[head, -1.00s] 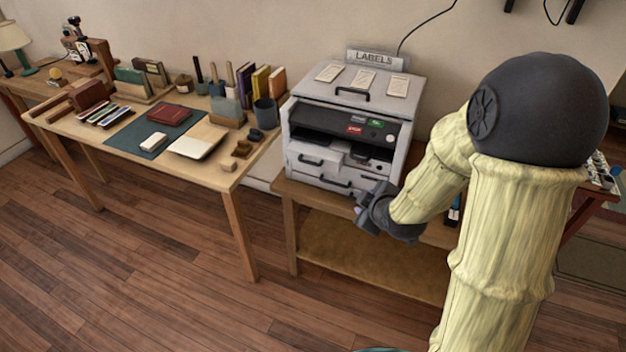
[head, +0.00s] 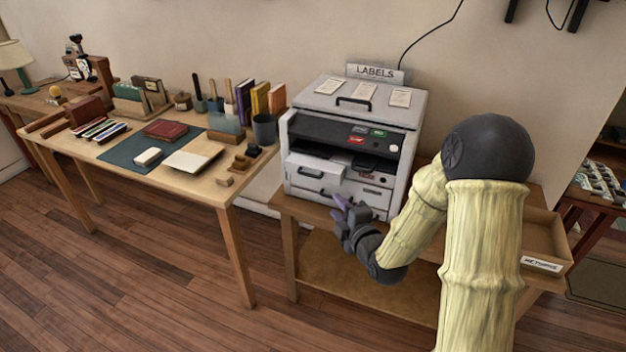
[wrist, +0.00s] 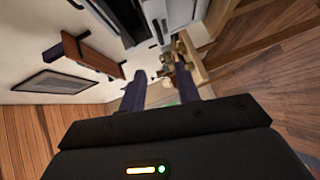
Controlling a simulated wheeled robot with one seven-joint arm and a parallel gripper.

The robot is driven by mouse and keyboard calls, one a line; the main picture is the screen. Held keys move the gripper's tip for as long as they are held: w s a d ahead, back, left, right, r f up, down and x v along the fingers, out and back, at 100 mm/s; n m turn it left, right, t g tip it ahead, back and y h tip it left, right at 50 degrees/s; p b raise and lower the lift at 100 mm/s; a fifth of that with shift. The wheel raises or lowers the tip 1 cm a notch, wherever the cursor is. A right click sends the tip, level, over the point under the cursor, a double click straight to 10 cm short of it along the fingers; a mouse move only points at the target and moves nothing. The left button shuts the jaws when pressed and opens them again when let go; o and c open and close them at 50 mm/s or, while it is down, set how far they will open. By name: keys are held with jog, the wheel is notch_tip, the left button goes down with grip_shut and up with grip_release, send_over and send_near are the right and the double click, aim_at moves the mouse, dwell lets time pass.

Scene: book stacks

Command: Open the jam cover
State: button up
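A grey-and-white label printer (head: 345,187) stands on a low wooden table under a "LABELS" sign. Its front has a dark recess with red and green buttons, and below that several light panels with dark handles. A light panel at the front left (head: 314,166) juts out a little. I cannot tell which panel is the jam cover. My gripper (head: 340,208) is in front of the printer's lower front, with its dark purple fingers pointing up toward it. In the wrist view my gripper (wrist: 160,88) has its two fingers apart with nothing held between them.
A long desk (head: 150,175) with books and a blue mat stands to the left. A tray marked "RETURNS" (head: 545,240) sits right of the printer, partly behind my arm. The wooden floor (head: 120,270) in front is clear.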

aim_at(311, 176)
jog(key=p+x, duration=0.1)
jog(key=x, duration=1.5)
jog(key=shift+w+a+f, duration=0.1)
jog(key=shift+w, duration=0.3)
jog(key=shift+c, duration=0.2)
grip_shut()
